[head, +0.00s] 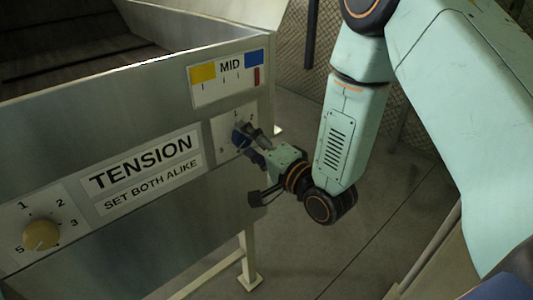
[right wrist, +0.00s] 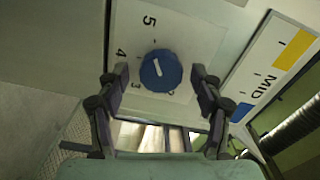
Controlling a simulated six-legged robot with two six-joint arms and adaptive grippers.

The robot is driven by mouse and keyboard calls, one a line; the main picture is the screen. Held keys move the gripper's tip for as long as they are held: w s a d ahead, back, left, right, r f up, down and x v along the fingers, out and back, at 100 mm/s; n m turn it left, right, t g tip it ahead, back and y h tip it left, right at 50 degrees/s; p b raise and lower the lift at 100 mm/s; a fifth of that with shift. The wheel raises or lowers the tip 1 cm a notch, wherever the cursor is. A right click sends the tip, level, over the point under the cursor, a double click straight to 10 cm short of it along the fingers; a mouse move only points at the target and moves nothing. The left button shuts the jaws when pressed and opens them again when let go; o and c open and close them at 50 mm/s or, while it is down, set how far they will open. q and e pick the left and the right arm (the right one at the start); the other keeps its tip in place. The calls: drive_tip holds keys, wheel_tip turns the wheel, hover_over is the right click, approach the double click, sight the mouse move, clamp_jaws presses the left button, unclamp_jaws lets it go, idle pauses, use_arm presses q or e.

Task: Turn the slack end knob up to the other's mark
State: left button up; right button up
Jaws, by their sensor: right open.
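A tan knob (head: 41,234) sits on a numbered dial plate at the lower left of the panel in the head view. Its pointer is too small to read surely. The other end knob is blue (right wrist: 160,71) and carries a short pale line, slanting roughly along the 5 side; I cannot tell which end points. In the head view the blue knob (head: 240,138) is partly hidden by my right gripper. My right gripper (right wrist: 159,76) is open, with one finger on each side of the blue knob and a gap showing on both sides. My left gripper is not in view.
A label reading TENSION, SET BOTH ALIKE (head: 146,169) lies between the knobs. A MID gauge (head: 230,78) with yellow and blue blocks and a red marker sits above the blue knob. A metal leg (head: 249,260) stands below.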

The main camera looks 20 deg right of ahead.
drive_tip(key=v, duration=1)
drive_tip(key=shift+s, duration=0.3)
drive_tip(key=shift+d, duration=0.15)
drive_tip(key=s+f+n+g+h, duration=0.1)
drive_tip(key=s+f+n+g, duration=0.15)
drive_tip(key=f, duration=0.35)
drive_tip(key=s+f+n+g+h+b, duration=0.1)
drive_tip(key=s+f+n+g, duration=0.15)
drive_tip(key=f, duration=0.35)
drive_tip(key=s+f+n+g+h, duration=0.1)
drive_tip(key=s+f+n+g, duration=0.15)
drive_tip(key=f, duration=0.35)
drive_tip(key=s+d+f+n+g+h+b, duration=0.2)
drive_tip(key=s+f+g, duration=0.7)
drive_tip(key=s+f, duration=0.6)
drive_tip(key=s+n+h+b, duration=0.1)
drive_tip(key=s+b, duration=0.1)
drive_tip(key=s, duration=0.2)
drive_tip(key=shift+s+f, duration=0.15)
drive_tip(key=shift+f, duration=0.15)
drive_tip(key=shift+d+g, duration=0.15)
drive_tip(key=shift+g, duration=0.1)
